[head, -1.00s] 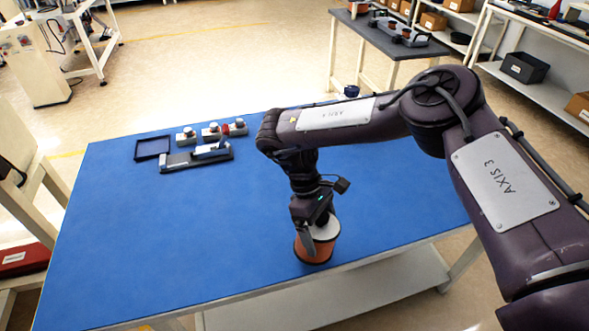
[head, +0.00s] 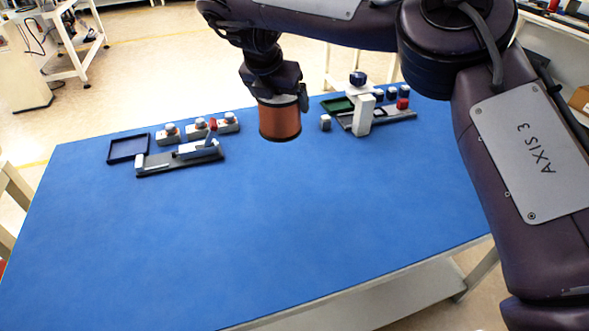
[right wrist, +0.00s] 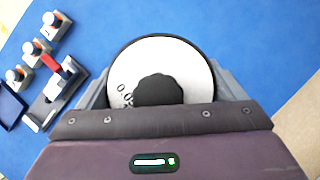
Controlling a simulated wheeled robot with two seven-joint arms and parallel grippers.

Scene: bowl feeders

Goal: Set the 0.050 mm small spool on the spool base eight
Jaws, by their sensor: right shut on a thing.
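The small spool (head: 280,120) has a copper-brown side, dark rims and a white top face. In the right wrist view the spool (right wrist: 185,62) shows printed figures starting "0.0"; the rest is hidden. My right gripper (head: 274,92) is shut on the spool and holds it above the blue table. In the right wrist view its fingers (right wrist: 160,88) lie on both sides of the spool. My left gripper is not in view. I cannot tell which place is spool base eight; no label for it is readable.
On the blue table (head: 250,220), a left fixture (head: 180,160) stands beside a dark empty tray (head: 128,149) and several grey blocks with round knobs. A right fixture (head: 362,115) stands at the back with a green tray (head: 337,105). The table's middle and front are clear.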

